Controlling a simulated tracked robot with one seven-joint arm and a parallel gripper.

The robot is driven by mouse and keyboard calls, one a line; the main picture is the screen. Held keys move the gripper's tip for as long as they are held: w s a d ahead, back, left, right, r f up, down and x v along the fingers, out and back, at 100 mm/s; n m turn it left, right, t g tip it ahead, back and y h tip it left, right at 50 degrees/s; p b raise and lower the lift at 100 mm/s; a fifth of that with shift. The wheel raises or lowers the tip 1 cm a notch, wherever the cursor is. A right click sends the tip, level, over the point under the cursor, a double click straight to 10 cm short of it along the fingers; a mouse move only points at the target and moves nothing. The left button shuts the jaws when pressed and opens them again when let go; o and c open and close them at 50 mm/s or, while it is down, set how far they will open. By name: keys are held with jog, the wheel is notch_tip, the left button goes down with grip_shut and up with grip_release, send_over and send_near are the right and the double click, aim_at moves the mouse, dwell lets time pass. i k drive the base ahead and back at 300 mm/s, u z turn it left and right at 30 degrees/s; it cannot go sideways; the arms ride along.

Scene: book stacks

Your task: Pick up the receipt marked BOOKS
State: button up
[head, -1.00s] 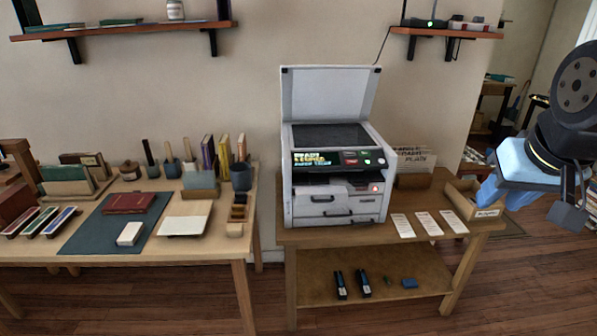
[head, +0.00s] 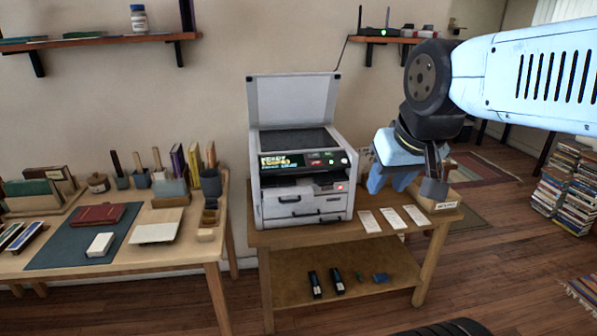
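Three white printed receipts lie side by side on the wooden printer stand, to the right of the printer: a left one (head: 368,221), a middle one (head: 393,219) and a right one (head: 416,215). Their print is too small to read, so I cannot tell which is marked BOOKS. My blue gripper (head: 389,187) hangs above and behind the receipts, pointing down. Its two fingertips look apart, with nothing seen between them. It touches no receipt that I can see.
The white printer (head: 303,208) with its lid raised stands just left of the receipts. A wooden tray with a label (head: 445,206) sits at the stand's right end, partly behind my gripper. Staplers (head: 326,283) lie on the lower shelf. A desk (head: 190,248) stands left.

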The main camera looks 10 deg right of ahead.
aim_at(391, 215)
jog(key=u, duration=0.1)
jog(key=i, duration=1)
jog(key=z, duration=0.1)
